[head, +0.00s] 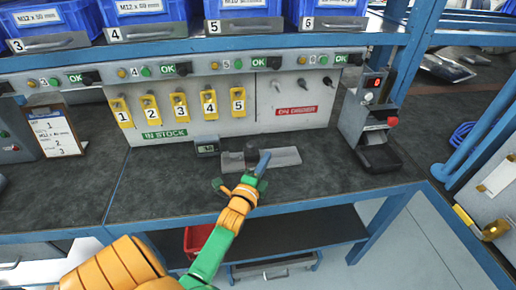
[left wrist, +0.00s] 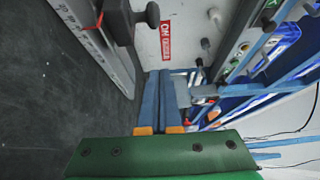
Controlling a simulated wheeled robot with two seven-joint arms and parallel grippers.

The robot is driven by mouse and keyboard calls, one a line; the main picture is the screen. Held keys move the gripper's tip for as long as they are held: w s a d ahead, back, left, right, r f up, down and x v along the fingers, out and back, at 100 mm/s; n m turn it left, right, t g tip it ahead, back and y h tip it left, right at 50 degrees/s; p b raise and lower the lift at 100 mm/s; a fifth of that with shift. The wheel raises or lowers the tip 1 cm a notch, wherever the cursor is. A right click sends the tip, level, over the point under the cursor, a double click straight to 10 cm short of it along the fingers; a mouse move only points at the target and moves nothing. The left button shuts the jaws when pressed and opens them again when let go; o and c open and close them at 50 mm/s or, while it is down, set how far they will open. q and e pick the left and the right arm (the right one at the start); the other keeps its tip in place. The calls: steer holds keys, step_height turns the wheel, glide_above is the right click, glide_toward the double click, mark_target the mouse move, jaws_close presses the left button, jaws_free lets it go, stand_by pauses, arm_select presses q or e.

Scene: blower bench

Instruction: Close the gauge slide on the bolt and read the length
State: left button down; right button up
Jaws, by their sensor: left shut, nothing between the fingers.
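The length gauge (head: 285,157) lies on the dark bench top: a grey bar with a small readout (head: 207,148) at its left end. The readout's digits are too small to make out. My left gripper (head: 264,158) is at the front of the gauge, its blue fingers shut and empty. In the left wrist view the shut fingers (left wrist: 172,95) stand beside the gauge's grey bar (left wrist: 85,35), and a dark knobbed part (left wrist: 130,18) shows on it. I cannot tell whether the fingers touch the gauge. The bolt cannot be made out clearly. My right gripper is not in view.
Behind the gauge is a panel with several yellow numbered tags (head: 180,105) and a red sign (head: 296,110). A grey device with a red display (head: 373,83) stands at right. A clipboard (head: 54,132) leans at left. Bench left of the gauge is clear.

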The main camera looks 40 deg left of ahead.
mark_target(251, 150)
arm_select(q)
steer(key=x, duration=0.4)
steer(key=shift+f, duration=0.1)
steer(key=a, duration=0.1)
steer(key=s+a, duration=0.1)
steer(key=shift+a, duration=0.4)
steer(key=shift+s+a+p, duration=0.3)
steer(key=shift+s+a, duration=0.05)
steer(key=shift+s+a, duration=0.45)
steer(key=shift+w, duration=0.1)
